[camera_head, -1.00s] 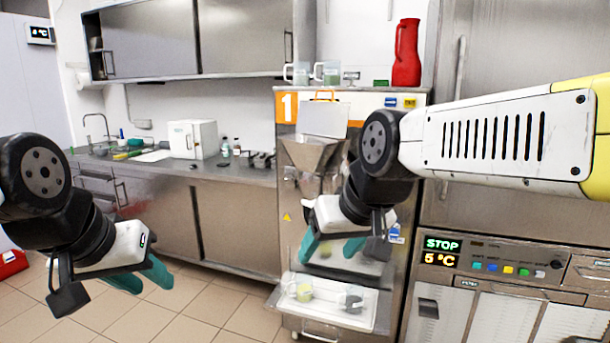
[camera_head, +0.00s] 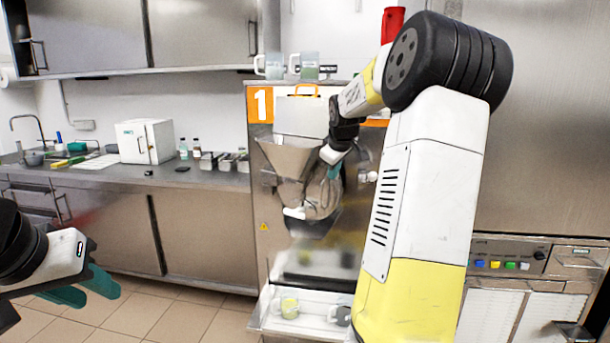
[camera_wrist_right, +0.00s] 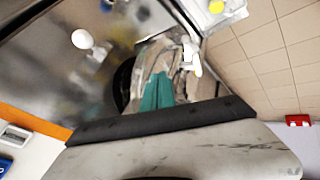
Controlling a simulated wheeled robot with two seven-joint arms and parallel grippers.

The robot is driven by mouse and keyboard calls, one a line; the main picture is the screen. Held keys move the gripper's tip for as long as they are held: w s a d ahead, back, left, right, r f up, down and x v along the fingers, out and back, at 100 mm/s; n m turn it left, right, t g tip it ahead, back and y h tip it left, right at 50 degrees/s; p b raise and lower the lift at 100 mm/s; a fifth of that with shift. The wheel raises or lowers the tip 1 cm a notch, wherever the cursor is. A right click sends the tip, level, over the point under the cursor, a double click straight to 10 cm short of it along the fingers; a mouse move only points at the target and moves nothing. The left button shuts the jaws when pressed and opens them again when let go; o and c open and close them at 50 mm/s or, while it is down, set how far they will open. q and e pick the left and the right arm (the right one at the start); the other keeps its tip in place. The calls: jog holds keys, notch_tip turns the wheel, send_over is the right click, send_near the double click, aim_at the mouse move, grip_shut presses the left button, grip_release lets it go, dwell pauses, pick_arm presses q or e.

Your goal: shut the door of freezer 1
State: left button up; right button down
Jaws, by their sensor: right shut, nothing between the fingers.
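Freezer 1 is the steel machine with the orange "1" label (camera_head: 259,104) in the head view. A steel hopper (camera_head: 286,160) is on its front. Beside and below it is a grey, rounded front piece that looks like the door (camera_head: 315,203); I cannot tell how far it stands open. My right gripper (camera_head: 333,172) is at this door's upper right, its teal fingers together and empty. In the right wrist view the fingers (camera_wrist_right: 158,92) lie over the grey door shape; contact is unclear. My left gripper (camera_head: 85,289) is open and empty at the lower left, away from the freezer.
A white tray (camera_head: 270,322) with cups sits low on the freezer's front. Mugs (camera_head: 305,66) and a red jug (camera_head: 391,22) stand on top. A counter (camera_head: 120,176) runs to the left. Another steel unit with coloured buttons (camera_head: 495,265) is at right. Floor (camera_head: 180,318) is free in front.

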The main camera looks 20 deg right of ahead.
jog(key=x, duration=0.8)
jog(key=shift+w+a, duration=0.1)
jog(key=shift+w, duration=0.05)
